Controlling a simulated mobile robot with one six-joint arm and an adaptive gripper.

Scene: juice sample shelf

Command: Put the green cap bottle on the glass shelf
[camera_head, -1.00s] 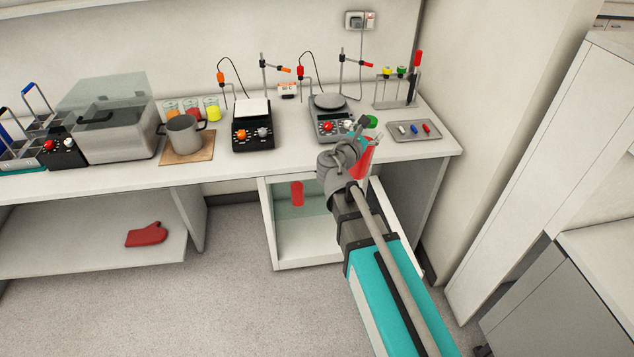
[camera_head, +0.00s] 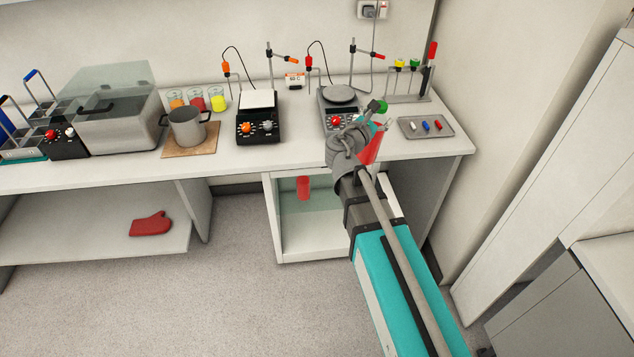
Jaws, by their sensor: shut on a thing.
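The green cap bottle shows as a green cap (camera_head: 377,106) above a red body (camera_head: 371,150), partly hidden by my arm. My gripper (camera_head: 373,127) is shut on this bottle in front of the bench's right part, higher than the cabinet. The bottle leans slightly, its cap to the upper right. The glass shelf (camera_head: 325,198) is a greenish clear pane inside the open cabinet (camera_head: 300,249) under the bench, left of and below my gripper. A red bottle-like object (camera_head: 303,187) is inside the cabinet at the glass shelf.
A metal tray (camera_head: 447,132) with small colored pieces lies right of my gripper. A grey scale (camera_head: 329,116) stands behind and left of it. A rack (camera_head: 410,98) is at the back right. The floor (camera_head: 250,290) before the cabinet is clear.

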